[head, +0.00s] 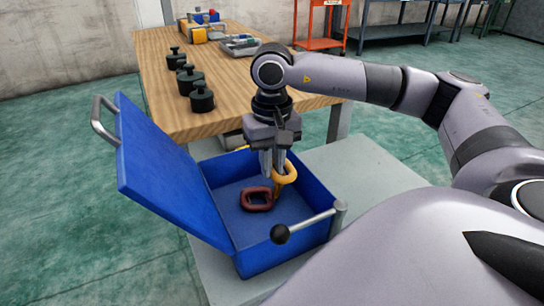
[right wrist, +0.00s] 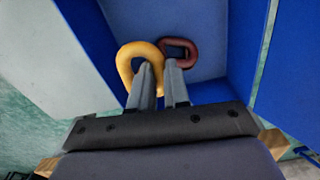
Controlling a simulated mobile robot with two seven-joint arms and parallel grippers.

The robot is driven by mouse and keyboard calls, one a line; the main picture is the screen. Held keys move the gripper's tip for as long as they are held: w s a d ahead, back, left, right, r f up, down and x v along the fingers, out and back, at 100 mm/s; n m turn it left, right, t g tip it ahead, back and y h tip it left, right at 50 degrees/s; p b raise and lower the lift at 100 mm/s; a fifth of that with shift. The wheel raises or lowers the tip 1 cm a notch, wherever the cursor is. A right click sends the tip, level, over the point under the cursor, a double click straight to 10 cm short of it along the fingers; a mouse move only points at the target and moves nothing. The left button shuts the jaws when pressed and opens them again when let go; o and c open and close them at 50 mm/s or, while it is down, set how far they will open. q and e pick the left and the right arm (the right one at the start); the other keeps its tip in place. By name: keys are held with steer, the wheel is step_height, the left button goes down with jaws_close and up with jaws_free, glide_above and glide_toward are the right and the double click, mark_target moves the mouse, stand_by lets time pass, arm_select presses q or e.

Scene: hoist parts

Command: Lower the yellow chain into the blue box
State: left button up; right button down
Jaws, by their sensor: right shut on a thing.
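The yellow chain (head: 289,169) hangs from my right gripper (head: 272,168), whose fingers are shut on it. It shows as a thick yellow loop beside the fingertips in the right wrist view (right wrist: 127,64). The blue box (head: 318,193) stands open, its lid (head: 160,180) tilted back to the left. The chain is over or within the box's opening; I cannot tell whether its lower end touches the floor. A dark red chain link (head: 257,199) lies on the box floor just left of the yellow chain. My left gripper is not in view.
The box stands on a grey surface (head: 375,180). Behind is a wooden table (head: 235,85) with several black weights (head: 190,80) and a grey tray (head: 240,45). The open lid bounds the left side.

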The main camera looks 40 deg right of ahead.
mark_target(273, 170)
steer(key=shift+f+b, duration=0.3)
steer(key=shift+f, duration=0.3)
steer(key=c, duration=1)
jaws_free()
step_height(273, 170, up, 7)
steer(key=shift+r+p, duration=0.15)
steer(key=shift+p, duration=0.4)
